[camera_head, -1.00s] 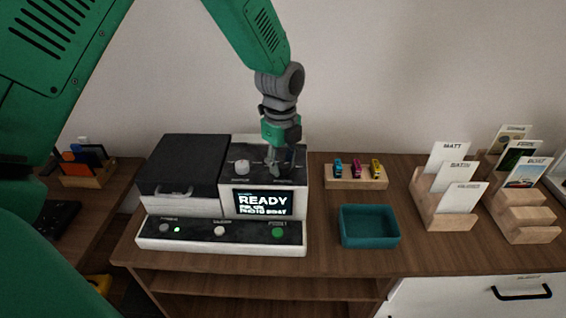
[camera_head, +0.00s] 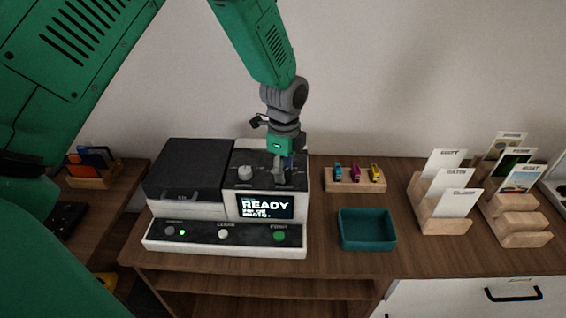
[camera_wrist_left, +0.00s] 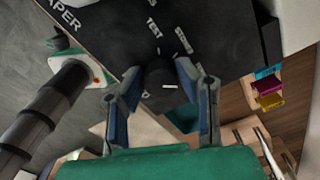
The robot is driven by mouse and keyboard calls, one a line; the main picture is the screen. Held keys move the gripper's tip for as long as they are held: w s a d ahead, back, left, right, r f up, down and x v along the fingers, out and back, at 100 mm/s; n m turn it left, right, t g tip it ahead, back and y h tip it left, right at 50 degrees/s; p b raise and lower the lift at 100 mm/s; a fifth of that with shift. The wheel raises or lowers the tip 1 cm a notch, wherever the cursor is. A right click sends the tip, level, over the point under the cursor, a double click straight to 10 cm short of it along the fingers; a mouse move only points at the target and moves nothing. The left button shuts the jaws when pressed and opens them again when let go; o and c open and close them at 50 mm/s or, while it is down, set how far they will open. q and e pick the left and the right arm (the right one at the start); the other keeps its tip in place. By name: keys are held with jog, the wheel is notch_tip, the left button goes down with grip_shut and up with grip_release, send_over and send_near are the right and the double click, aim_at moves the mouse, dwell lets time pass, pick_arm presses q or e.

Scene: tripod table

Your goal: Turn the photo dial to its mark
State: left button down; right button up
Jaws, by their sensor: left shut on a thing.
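The photo printer (camera_head: 217,206) is a white and black machine on the table, its screen (camera_head: 266,207) reading READY. My left gripper (camera_head: 281,178) points down onto its dark top panel, right of a pale knob (camera_head: 245,173). In the left wrist view the photo dial (camera_wrist_left: 158,76) is a dark round knob with a short white line on its face. My left gripper (camera_wrist_left: 158,88) has a finger on each side of it and is shut on it. Printed labels (camera_wrist_left: 155,28), one reading TEST, lie beyond the dial. The head view does not show the dial clearly. My right gripper is not in view.
A teal tray (camera_head: 367,245) and a wooden block (camera_head: 345,185) with three coloured cartridges stand right of the printer. Wooden card holders (camera_head: 446,222) are farther right. The printer's front strip carries several buttons, including a green one (camera_head: 279,236). A wall stands behind.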

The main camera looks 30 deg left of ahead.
pick_arm(q)
jog(key=n+p, duration=0.1)
jog(key=n, duration=0.1)
jog(key=n+p, duration=0.2)
jog(key=n, duration=0.1)
jog(key=shift+w+d+r+n, duration=0.1)
jog(key=shift+d+r+n, duration=0.1)
jog(key=shift+n, duration=0.1)
jog(key=n+p, duration=0.1)
jog(key=n, duration=0.2)
jog(key=shift+w, duration=0.1)
jog(key=shift+w+n+p, duration=0.1)
jog(key=shift+n+p, duration=0.5)
jog(key=shift+n, duration=0.7)
jog(key=c, duration=1.2)
grip_release()
jog(key=shift+f, duration=0.1)
